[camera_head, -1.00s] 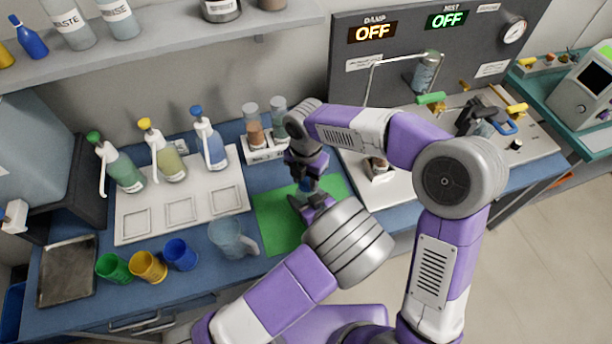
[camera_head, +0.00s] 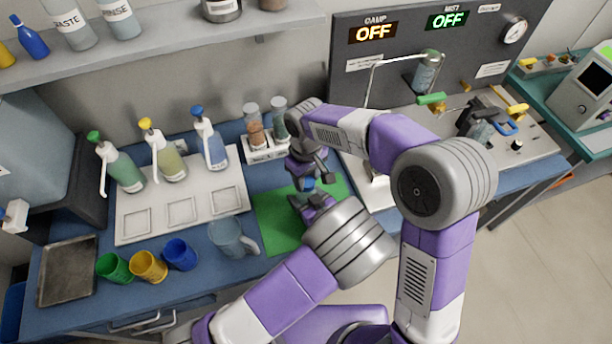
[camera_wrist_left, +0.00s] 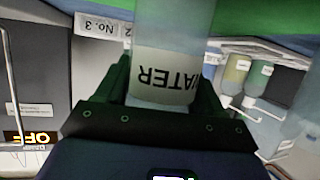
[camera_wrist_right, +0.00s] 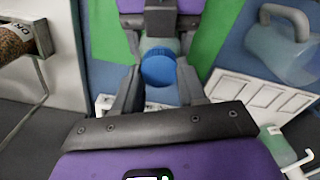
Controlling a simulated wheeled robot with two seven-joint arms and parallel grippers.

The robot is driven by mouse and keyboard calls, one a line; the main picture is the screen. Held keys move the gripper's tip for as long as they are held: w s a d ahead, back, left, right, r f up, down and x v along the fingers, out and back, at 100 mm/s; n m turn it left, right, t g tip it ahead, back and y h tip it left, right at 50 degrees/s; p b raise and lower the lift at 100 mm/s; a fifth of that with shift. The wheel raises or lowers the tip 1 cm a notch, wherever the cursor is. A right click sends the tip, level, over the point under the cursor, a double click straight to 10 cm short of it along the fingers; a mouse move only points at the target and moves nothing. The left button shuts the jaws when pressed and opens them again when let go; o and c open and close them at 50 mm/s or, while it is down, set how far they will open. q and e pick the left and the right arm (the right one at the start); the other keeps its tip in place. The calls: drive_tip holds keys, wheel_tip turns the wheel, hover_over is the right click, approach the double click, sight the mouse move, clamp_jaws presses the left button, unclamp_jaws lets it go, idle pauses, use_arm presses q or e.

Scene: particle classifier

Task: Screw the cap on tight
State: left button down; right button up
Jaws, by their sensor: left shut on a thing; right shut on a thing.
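A clear bottle (camera_wrist_left: 172,30) with a white label reading WATER stands between the fingers of my left gripper (camera_wrist_left: 165,85), which is shut on it. In the head view my left gripper (camera_head: 310,203) is low over the green mat (camera_head: 275,215), and the bottle is mostly hidden. A blue cap (camera_wrist_right: 159,67) sits between the fingers of my right gripper (camera_wrist_right: 160,92), which is shut on it from above. The cap (camera_head: 308,184) appears at the bottle's top; how tightly it sits cannot be told. My right gripper (camera_head: 307,172) is just above the left one.
A clear jug (camera_head: 228,237) stands close to the mat's left edge. A rack with two vials (camera_head: 266,153) is behind. A panel (camera_head: 430,50) with OFF displays is at the back right.

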drive_tip(key=shift+m, duration=0.3)
drive_tip(key=o, duration=1)
drive_tip(key=shift+r, duration=0.1)
drive_tip(key=shift+r, duration=2.2)
drive_tip(key=shift+c, duration=0.3)
